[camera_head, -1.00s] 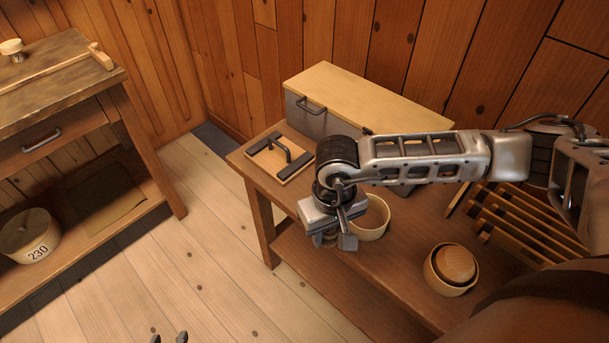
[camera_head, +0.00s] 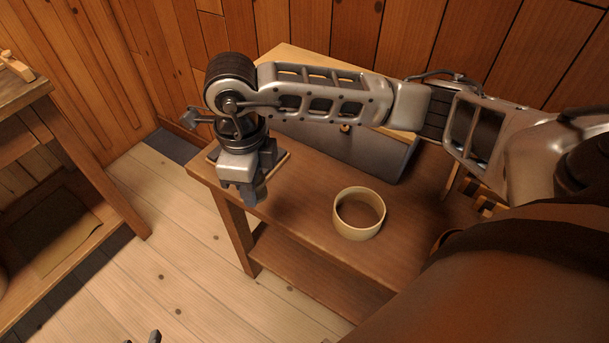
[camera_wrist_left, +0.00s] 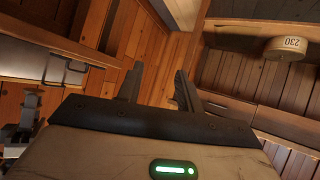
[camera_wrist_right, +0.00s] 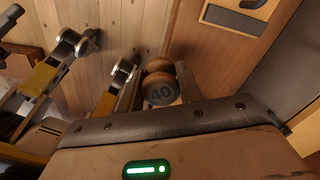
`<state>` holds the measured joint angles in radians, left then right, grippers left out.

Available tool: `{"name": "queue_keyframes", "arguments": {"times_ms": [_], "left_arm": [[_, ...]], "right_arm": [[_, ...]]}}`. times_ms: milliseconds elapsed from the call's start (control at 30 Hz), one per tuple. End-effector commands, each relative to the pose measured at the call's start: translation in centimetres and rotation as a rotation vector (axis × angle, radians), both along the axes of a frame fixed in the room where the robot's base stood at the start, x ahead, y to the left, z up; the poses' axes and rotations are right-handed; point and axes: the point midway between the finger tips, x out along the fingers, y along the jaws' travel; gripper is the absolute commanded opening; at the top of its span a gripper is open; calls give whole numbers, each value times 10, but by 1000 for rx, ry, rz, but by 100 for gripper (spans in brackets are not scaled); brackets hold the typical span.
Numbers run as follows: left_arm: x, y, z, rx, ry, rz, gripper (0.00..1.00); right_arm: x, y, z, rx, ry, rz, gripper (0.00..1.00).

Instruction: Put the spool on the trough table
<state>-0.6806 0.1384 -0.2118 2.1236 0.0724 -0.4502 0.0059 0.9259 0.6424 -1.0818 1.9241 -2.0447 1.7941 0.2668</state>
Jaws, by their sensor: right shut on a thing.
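My right gripper (camera_head: 243,196) points down over the left end of the brown table (camera_head: 310,205). In the right wrist view its fingers are shut on a wooden spool (camera_wrist_right: 160,90) with a rounded top and a dark end marked 40. The spool cannot be made out in the head view. My left gripper (camera_head: 155,338) shows only its fingertips at the bottom of the head view. In the left wrist view its fingers (camera_wrist_left: 158,85) stand apart with nothing between them. I cannot tell which table is the trough table.
A round, open wooden bowl (camera_head: 358,227) stands on the brown table. A long grey box (camera_head: 350,150) with a wooden top stands behind my right arm. Another wooden table (camera_head: 95,165) is at the left. A tub marked 230 (camera_wrist_left: 286,48) shows in the left wrist view. Floor between the tables is clear.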

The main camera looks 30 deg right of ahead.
Motion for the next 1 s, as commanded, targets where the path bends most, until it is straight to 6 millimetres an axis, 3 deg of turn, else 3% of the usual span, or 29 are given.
{"name": "queue_keyframes", "arguments": {"times_ms": [300,500,633,733,1000], "left_arm": [[4,-4,-10,-35,-24,3,36],[0,-6,-14,-50,-16,4,36],[-1,-6,-13,-55,-19,5,36],[0,-6,-12,-56,-20,5,36],[0,-6,-10,-56,-22,5,36]], "right_arm": [[8,14,14,15,1,-906,14],[9,18,23,15,3,-1262,14],[9,16,24,16,5,-1363,14],[10,3,19,12,7,-1389,14],[16,-62,-9,9,6,-1391,14]]}}
